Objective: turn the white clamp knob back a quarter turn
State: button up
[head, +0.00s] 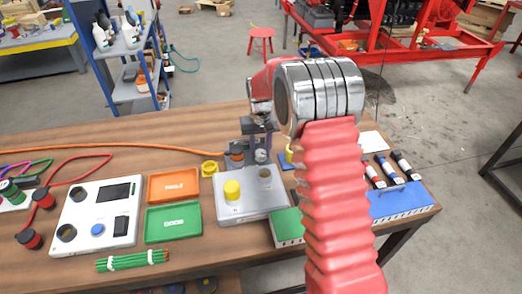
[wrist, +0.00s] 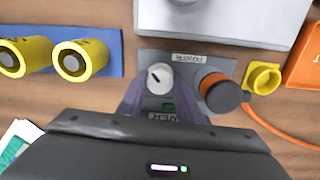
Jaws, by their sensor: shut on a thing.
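The white clamp knob (wrist: 159,76), with a dark mark on its face, sits on a small grey plate (wrist: 189,65) in the wrist view. It also shows below my fingers in the head view (head: 262,156). My gripper (wrist: 160,92) reaches down over it, with one purple finger on each side, shut on the knob. The dark mark runs slantwise in the wrist view. An orange-and-black connector (wrist: 219,92) stands on the plate right beside the knob. My wrist housing hides part of the plate.
A yellow cap (wrist: 263,78) and an orange cable (wrist: 285,132) lie close to the connector. A grey box with a yellow knob (head: 232,190) stands in front of my gripper. Orange (head: 174,185) and green (head: 173,222) trays lie left. Two yellow cylinders (wrist: 75,61) lie on a blue mat.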

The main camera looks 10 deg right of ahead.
aim_at(261, 152)
jog(key=shift+w+n, duration=0.1)
jog(key=shift+n, duration=0.4)
jog(key=o, duration=1)
jog(key=shift+o, duration=0.2)
jog(key=shift+r, duration=0.1)
notch_tip(261, 152, up, 14)
jog(key=shift+f, duration=0.25)
